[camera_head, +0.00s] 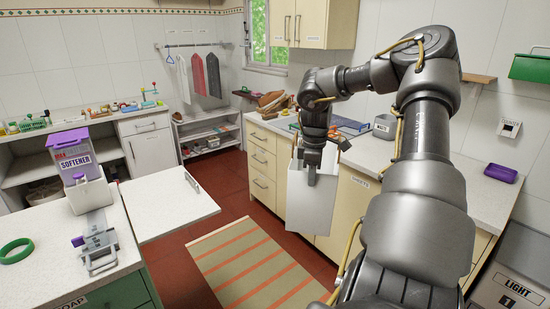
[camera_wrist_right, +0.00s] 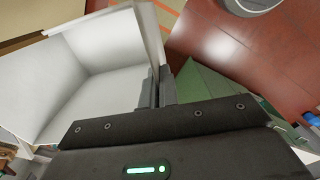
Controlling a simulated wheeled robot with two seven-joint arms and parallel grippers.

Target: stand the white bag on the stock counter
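The white bag (camera_head: 308,204) hangs upright from my right gripper (camera_head: 312,172), in front of the cream cabinets and clear of the floor. In the right wrist view the fingers (camera_wrist_right: 157,88) are closed on one wall of the white bag (camera_wrist_right: 95,75), whose open top and empty inside show. The long counter (camera_head: 450,182) with cream fronts runs behind the bag and my right arm. My left gripper is not in view.
A blue book (camera_head: 348,125), a grey tub (camera_head: 384,126) and a purple tray (camera_head: 500,173) stand on the long counter, with bare top between tub and tray. A softener dispenser (camera_head: 75,160) and a green ring (camera_head: 16,251) are on the left counter. A striped mat (camera_head: 250,265) lies below.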

